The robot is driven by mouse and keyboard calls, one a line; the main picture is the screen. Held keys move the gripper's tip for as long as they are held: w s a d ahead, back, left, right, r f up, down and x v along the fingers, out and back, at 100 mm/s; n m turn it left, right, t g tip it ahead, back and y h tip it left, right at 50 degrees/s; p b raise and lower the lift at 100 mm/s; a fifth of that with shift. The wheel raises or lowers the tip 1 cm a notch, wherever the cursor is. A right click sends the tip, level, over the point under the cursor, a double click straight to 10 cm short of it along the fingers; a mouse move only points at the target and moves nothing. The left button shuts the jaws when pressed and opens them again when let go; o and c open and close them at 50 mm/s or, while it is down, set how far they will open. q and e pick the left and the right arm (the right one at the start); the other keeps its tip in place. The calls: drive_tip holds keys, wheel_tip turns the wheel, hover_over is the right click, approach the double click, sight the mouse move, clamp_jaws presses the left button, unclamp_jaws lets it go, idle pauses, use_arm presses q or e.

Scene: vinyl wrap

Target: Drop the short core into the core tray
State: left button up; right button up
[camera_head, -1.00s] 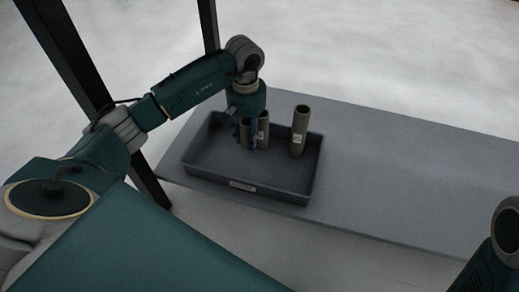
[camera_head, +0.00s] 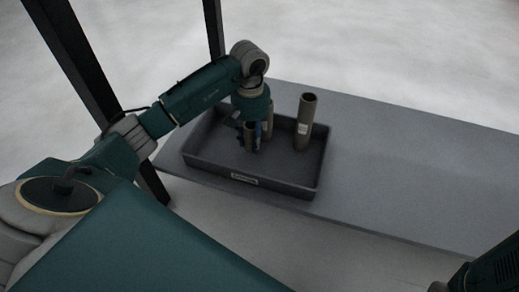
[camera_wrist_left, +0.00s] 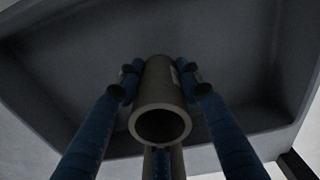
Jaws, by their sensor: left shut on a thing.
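The core tray (camera_head: 207,165) is a dark grey, shallow rectangular box on the table. In the left wrist view I look at the open end of the short core (camera_wrist_left: 160,124) between blue fingers, with the tray floor (camera_wrist_left: 70,60) beyond. I cannot tell whether its bottom touches the tray floor.
A tall core (camera_head: 306,120) with a white label stands upright in the tray's right part. Another core (camera_head: 268,117) stands close behind the held one, partly hidden. The grey table (camera_head: 420,170) is bare to the right. Dark posts (camera_head: 213,30) rise at the left.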

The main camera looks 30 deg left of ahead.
use_arm(q)
drive_tip(key=o, duration=1.2)
wheel_tip(320, 180, up, 12)
